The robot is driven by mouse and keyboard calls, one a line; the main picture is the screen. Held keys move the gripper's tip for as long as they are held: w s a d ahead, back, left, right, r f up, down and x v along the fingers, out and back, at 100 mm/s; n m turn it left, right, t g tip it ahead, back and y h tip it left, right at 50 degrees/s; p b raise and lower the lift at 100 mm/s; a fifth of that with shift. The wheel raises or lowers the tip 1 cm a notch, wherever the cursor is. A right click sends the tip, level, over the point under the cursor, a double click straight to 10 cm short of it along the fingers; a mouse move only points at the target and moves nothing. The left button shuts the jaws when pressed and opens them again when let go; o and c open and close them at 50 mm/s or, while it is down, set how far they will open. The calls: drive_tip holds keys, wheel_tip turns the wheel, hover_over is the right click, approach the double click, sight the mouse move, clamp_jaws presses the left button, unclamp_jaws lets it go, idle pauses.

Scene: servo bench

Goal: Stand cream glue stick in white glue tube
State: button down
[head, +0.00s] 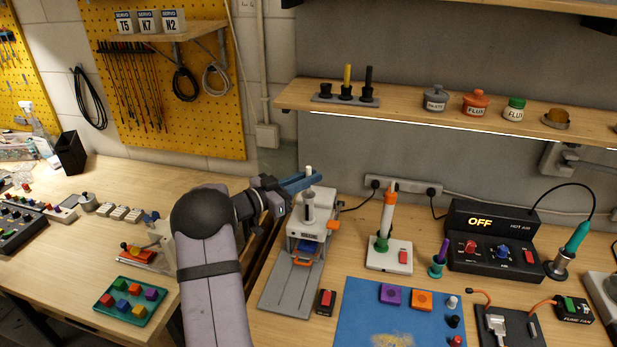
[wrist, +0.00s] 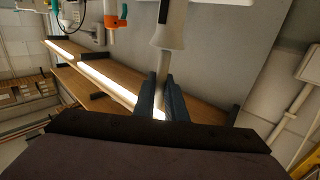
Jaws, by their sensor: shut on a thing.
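My gripper (head: 301,183) has its blue fingers shut on the cream glue stick (head: 308,171), whose pale top shows just above them in the head view. The wrist view shows the fingers (wrist: 166,98) around the stick (wrist: 162,70). The white glue tube (head: 308,208) stands upright on a white and grey fixture directly below the fingers. In the wrist view, the stick lines up with the tube's flared end (wrist: 167,38). The stick's lower end is at or in the tube's mouth; I cannot tell how deep.
A white base (head: 389,256) with an orange-tipped upright stands to the right, beside a purple-handled tool (head: 440,258) in a green holder. A red switch (head: 326,301) lies in front. A shelf (head: 450,114) with jars runs behind. The blue mat (head: 370,325) has several small pieces.

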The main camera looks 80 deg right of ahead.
sight(306, 191)
drive_tip(key=shift+f+b, duration=1.3)
drive_tip(key=shift+f, duration=0.75)
drive_tip(key=c, duration=1.7)
unclamp_jaws()
drive_tip(key=shift+w+a, duration=0.1)
drive_tip(key=b+v, duration=0.2)
drive_tip(key=v, duration=0.4)
drive_tip(key=shift+f+b, duration=0.15)
drive_tip(key=shift+b, duration=0.25)
drive_tip(key=shift+w+a, duration=0.3)
drive_tip(key=shift+a, duration=0.15)
